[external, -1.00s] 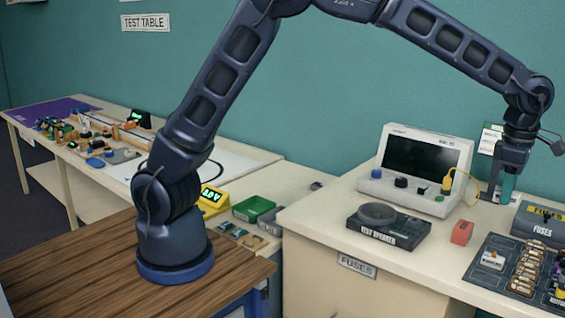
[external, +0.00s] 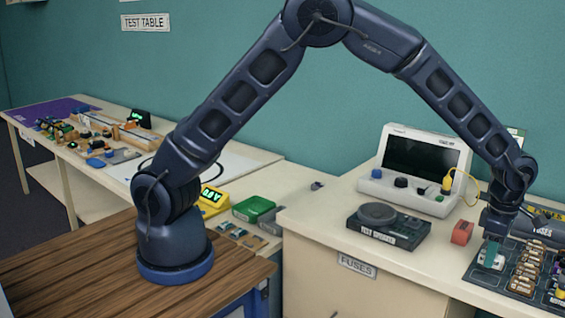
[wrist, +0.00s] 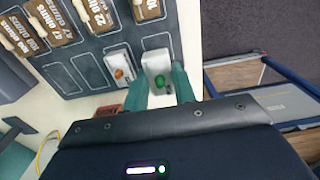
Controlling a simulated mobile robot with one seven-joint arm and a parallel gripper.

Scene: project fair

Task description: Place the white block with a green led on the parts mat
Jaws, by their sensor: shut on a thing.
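In the wrist view, the white block with a green led (wrist: 158,68) is between the teal fingertips of my gripper (wrist: 160,88), which is shut on it. The dark parts mat (wrist: 85,75) lies below, with white outlines. The held block is over or on the mat near its edge, right beside a white block with an orange led (wrist: 120,69). I cannot tell whether the held block touches the mat. In the external view, my gripper (external: 490,255) is low at the left part of the parts mat (external: 476,272) and hides much of the blocks there.
Several brown labelled parts (external: 527,270) stand in rows on the mat. A red block (external: 462,232), the test speaker (external: 388,230) and a white instrument with a dark screen (external: 420,165) with a yellow cable are close by. The counter's front edge is near the mat.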

